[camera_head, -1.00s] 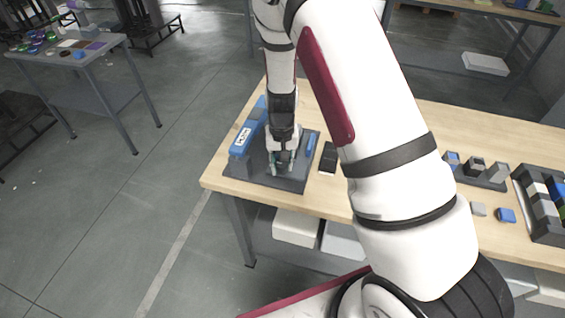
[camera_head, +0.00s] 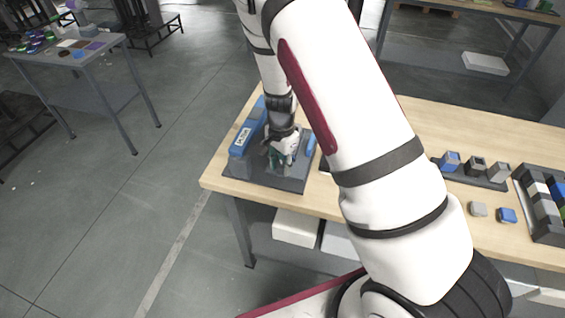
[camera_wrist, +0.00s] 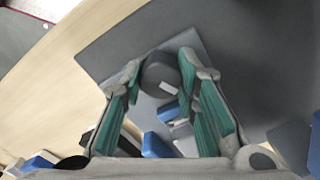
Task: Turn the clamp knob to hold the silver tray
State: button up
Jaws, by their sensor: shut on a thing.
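My gripper (camera_head: 279,163) is low over the dark grey fixture plate (camera_head: 250,174) at the table's left end. In the wrist view my gripper (camera_wrist: 160,70) has its green-padded fingers on either side of a round dark grey knob (camera_wrist: 160,72) with a pale mark, and is shut on it. Pale silver and blue parts show between the fingers below the knob. I cannot tell which of them is the silver tray. In the head view my gripper hides the knob.
A long blue block with a white label (camera_head: 247,135) stands on the plate's left side, and a smaller blue piece (camera_head: 311,143) on its right. A dark holder with several blocks (camera_head: 474,170) and a dark rack (camera_head: 543,205) are further right. My arm covers the middle of the table.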

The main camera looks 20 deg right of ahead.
jog(key=o, duration=0.8)
jog(key=shift+c, duration=0.2)
jog(key=shift+r+p, duration=1.1)
jog(key=shift+r, duration=2.4)
